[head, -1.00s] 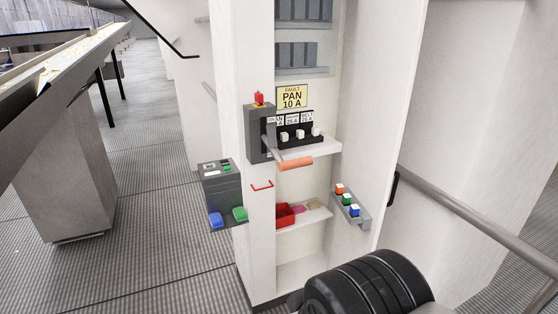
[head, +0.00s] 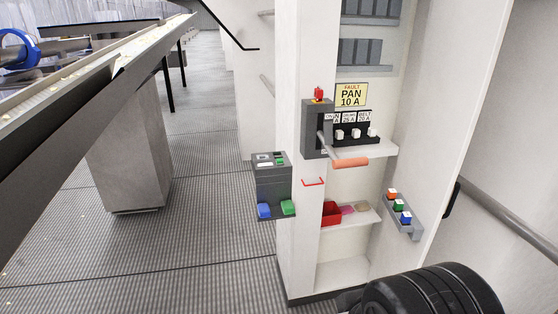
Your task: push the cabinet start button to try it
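The open white cabinet (head: 308,235) stands right of centre in the head view. A small grey button station (head: 407,228) sits low on its right side, with an orange-red button (head: 392,194), a green button (head: 398,205) and a blue button (head: 405,217), each with a white part. No lettering is readable, so I cannot tell which is start. A dark switch box (head: 316,130) on the left post has a lever with an orange grip (head: 350,162) and a red piece on top. My gripper is not in view; a black rounded part of my arm shows at lower right.
A grey box (head: 272,180) with blue and green blocks hangs left of the cabinet. Inside are a yellow fault sign (head: 351,95), a black fuse row (head: 352,128) and a red bin (head: 331,213). A handrail (head: 505,215) runs at right.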

